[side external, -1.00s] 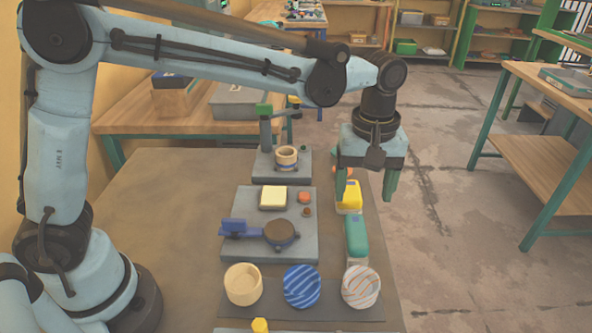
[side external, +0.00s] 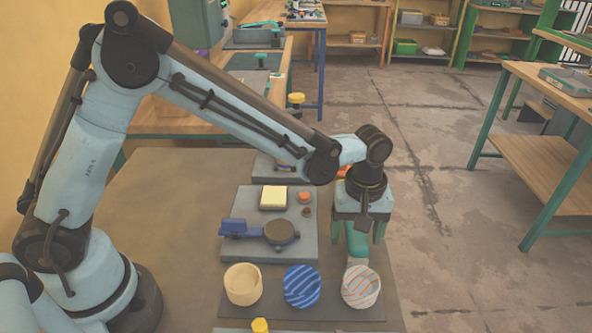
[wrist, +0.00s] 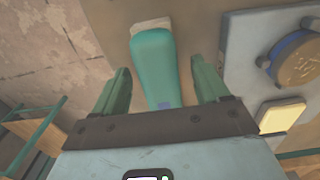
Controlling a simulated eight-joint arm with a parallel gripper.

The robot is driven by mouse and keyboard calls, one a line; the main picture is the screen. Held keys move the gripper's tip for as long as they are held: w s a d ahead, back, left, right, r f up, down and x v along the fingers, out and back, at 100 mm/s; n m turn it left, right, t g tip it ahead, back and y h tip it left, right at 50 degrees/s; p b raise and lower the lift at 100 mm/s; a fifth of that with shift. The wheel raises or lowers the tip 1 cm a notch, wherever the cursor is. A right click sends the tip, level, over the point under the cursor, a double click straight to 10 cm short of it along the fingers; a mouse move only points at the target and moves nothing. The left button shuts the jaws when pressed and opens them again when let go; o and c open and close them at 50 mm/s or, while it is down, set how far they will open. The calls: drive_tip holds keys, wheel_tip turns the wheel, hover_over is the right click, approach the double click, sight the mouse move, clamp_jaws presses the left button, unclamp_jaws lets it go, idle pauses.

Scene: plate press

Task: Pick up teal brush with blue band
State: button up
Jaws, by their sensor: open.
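The teal brush (side external: 357,245) lies on the table along its right side. In the wrist view the brush (wrist: 158,66) has a rounded teal body and a pale far end. A small patch of its blue band (wrist: 166,103) shows near my gripper's base. My gripper (side external: 358,238) is open and low over the brush, pointing down. In the wrist view the two green fingers of my gripper (wrist: 161,73) stand on either side of the brush, with gaps; I cannot tell how far above the table they are.
A grey plate (side external: 306,250) with a blue-handled press (side external: 250,233) and a cream block (side external: 273,197) is left of the brush. A striped white bowl (side external: 361,287), a blue striped bowl (side external: 302,286) and a tan bowl (side external: 243,284) stand in front. The table edge is close on the right.

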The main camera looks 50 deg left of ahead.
drive_tip(key=shift+f, duration=0.35)
drive_tip(key=shift+c, duration=0.4)
drive_tip(key=c, duration=1.1)
drive_tip(key=shift+c, duration=0.2)
drive_tip(key=shift+r, duration=0.15)
drive_tip(key=shift+r, duration=0.6)
wheel_tip(320, 180, up, 3)
drive_tip(key=shift+f, duration=0.15)
drive_tip(key=s+d+r, duration=0.2)
drive_tip(key=s, duration=0.1)
drive_tip(key=s+d+r, duration=0.2)
drive_tip(key=s, duration=0.1)
drive_tip(key=s+d+r, duration=0.3)
drive_tip(key=shift+s, duration=0.25)
